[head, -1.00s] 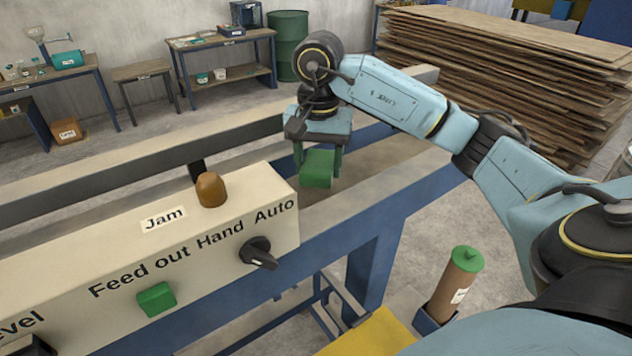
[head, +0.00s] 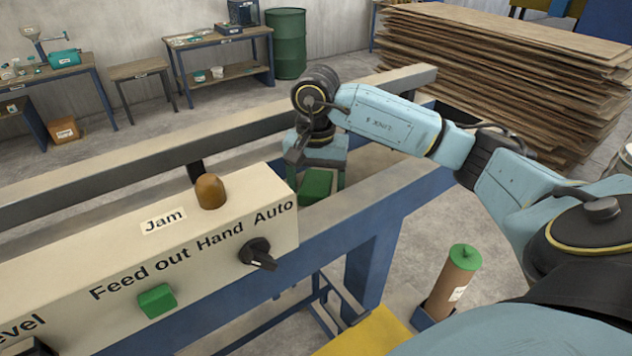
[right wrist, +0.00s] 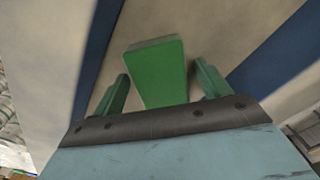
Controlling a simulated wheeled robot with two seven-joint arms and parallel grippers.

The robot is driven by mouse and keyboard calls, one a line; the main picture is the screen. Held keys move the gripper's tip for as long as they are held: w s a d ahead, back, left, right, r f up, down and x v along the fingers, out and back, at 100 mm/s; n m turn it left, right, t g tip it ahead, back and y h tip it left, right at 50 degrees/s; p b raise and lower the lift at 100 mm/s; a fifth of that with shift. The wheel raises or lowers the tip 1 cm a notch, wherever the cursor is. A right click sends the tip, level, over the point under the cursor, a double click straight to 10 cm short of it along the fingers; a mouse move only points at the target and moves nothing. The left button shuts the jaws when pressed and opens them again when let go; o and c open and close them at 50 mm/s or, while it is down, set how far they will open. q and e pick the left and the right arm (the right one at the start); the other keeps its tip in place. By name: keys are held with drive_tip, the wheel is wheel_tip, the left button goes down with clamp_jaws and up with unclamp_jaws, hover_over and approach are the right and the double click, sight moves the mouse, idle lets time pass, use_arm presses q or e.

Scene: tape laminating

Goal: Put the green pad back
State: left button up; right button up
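The green pad (head: 317,184) is a small block at the right end of the control box, low over the pale top of the machine frame. It also shows in the right wrist view (right wrist: 157,70), with the pale surface and blue strips behind it. My right gripper (head: 318,180) points down over the pad, with one green finger on each side. In the right wrist view, the fingers (right wrist: 162,80) stand apart, with narrow gaps between them and the pad. The pad's underside is hidden, so I cannot tell if it touches the surface. My left gripper is out of view.
The control box (head: 100,250) with an amber dome (head: 210,190), a black knob (head: 258,254) and a green button (head: 157,300) stands close to the left of my gripper. A brown cylinder with a green top (head: 455,285) stands in front. Stacked boards (head: 490,80) lie behind.

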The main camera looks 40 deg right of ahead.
sight(316, 183)
wheel_tip(316, 183, up, 12)
drive_tip(key=shift+r, duration=0.15)
idle(0.7)
idle(0.5)
